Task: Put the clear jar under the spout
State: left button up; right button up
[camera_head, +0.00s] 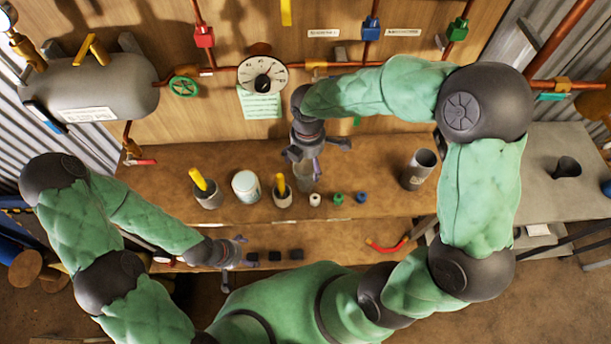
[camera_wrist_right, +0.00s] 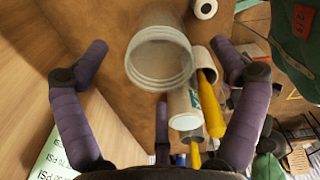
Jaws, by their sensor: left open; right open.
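The clear jar (camera_head: 305,178) stands on the brown bench below my right gripper (camera_head: 315,153), mostly hidden by it in the head view. In the right wrist view the clear jar (camera_wrist_right: 160,62) shows its open round mouth between the spread fingers of my right gripper (camera_wrist_right: 160,65), which is open and does not grip it. My left gripper (camera_head: 240,262) is open and empty at the lower front shelf, left of some small black blocks. I cannot tell which fitting is the spout; my right arm covers part of the wall piping.
On the bench are cups with yellow-handled tools (camera_head: 207,192), a white tub (camera_head: 246,186), small white, green and blue pieces (camera_head: 338,198) and a dark grey cup (camera_head: 418,170). Bench space between the small pieces and dark cup is clear.

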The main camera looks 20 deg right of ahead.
jog(key=b, duration=0.2)
send_over(306, 170)
jog(key=s+a, duration=0.1)
jog(key=s, duration=0.2)
jog(key=shift+a+f, duration=0.1)
jog(key=shift+f, duration=2.6)
jog(key=shift+c, duration=0.2)
jog(key=c, duration=1.4)
jog(key=shift+r, duration=0.1)
